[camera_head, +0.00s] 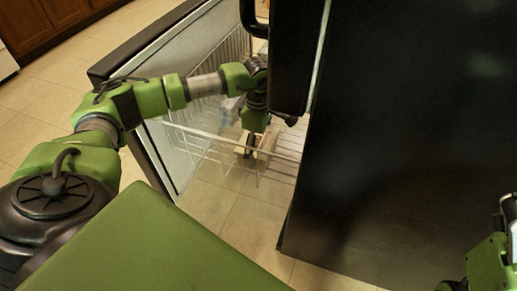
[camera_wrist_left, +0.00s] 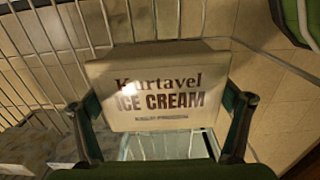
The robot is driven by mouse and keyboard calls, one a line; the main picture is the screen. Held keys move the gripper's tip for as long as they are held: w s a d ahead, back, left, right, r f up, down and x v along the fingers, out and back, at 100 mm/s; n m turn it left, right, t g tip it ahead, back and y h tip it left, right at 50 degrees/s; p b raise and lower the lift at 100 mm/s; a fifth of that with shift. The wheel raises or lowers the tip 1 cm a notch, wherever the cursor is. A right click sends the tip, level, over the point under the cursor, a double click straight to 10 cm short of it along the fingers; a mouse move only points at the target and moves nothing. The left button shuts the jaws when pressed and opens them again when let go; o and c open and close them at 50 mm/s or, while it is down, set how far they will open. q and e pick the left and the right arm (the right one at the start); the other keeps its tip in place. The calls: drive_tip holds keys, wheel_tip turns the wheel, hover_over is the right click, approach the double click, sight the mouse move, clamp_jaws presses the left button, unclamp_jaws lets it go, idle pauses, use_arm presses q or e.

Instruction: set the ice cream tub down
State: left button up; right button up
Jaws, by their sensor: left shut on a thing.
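The ice cream tub (camera_wrist_left: 158,92) is a pale box with "Kurtavel ICE CREAM" printed on it. In the left wrist view it sits between the two fingers of my left gripper (camera_wrist_left: 162,112), which is shut on its sides. In the head view the tub (camera_head: 266,143) shows only partly, beside my left gripper (camera_head: 254,146), at the wire basket of the open fridge compartment. Whether the tub touches the basket floor is not clear. Part of my right arm shows at the lower right edge of the head view; its jaws cannot be made out.
The white wire basket (camera_head: 205,134) has wires around the tub. The open door (camera_head: 150,75) stands left of it, and a large black fridge panel (camera_head: 400,140) stands close on the right. Other pale packages (camera_wrist_left: 30,148) lie at the lower left of the wrist view. Tiled floor surrounds this.

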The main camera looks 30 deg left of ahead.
use_arm(q)
drive_tip(key=shift+w+f, duration=0.1)
drive_tip(key=shift+f, duration=0.3)
drive_tip(key=shift+r, duration=0.15)
drive_tip(key=shift+f, duration=0.2)
drive_tip(key=o, duration=1.3)
drive_tip(key=shift+r, duration=0.1)
